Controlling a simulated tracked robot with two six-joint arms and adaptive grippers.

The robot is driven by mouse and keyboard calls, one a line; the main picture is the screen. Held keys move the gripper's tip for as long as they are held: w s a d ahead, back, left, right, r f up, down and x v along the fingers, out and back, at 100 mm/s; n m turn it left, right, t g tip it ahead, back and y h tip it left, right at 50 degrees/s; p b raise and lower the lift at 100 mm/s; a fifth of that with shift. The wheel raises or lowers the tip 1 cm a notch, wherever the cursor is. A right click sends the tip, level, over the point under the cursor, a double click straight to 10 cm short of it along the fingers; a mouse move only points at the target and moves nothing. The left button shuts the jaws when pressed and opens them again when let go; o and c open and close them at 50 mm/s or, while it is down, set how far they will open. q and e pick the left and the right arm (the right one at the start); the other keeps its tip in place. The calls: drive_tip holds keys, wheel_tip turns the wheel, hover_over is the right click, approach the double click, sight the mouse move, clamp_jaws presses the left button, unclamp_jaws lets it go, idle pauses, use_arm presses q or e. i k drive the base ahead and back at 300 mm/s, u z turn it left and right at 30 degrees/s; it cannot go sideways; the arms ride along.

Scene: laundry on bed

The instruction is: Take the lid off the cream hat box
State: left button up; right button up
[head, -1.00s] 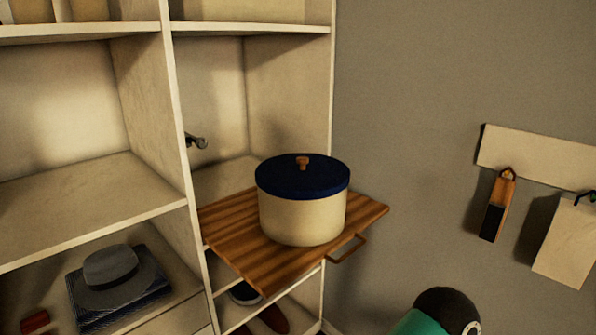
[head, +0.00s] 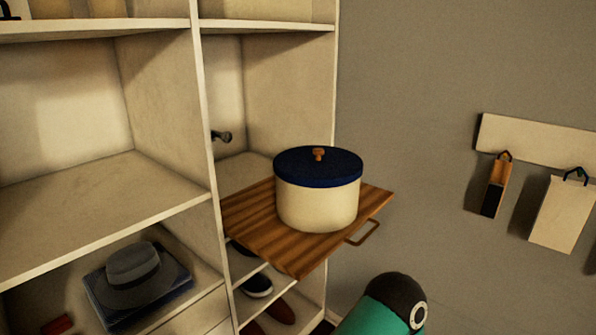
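The cream hat box (head: 316,205) stands upright on a pulled-out wooden slatted shelf (head: 258,224) in the right column of the shelving. Its dark blue lid (head: 335,171) sits on top and covers the box. A small orange-brown knob (head: 319,154) stands in the middle of the lid. Neither gripper is in view. A green and black link of my own arm shows at the bottom, right of the middle, apart from the box.
A metal handle (head: 362,234) sticks out at the pull-out shelf's front. A grey hat (head: 133,263) lies on dark folded cloth at lower left. Shoes (head: 258,285) sit below the shelf. A wall rack (head: 535,149) holds hanging items at right. Air above the lid is clear.

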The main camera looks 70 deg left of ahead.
sight(310, 166)
drive_tip(key=u, duration=0.05)
drive_tip(key=k, duration=1.3)
drive_tip(key=u, duration=1)
drive_tip(key=i, duration=1)
drive_tip(key=z, duration=0.05)
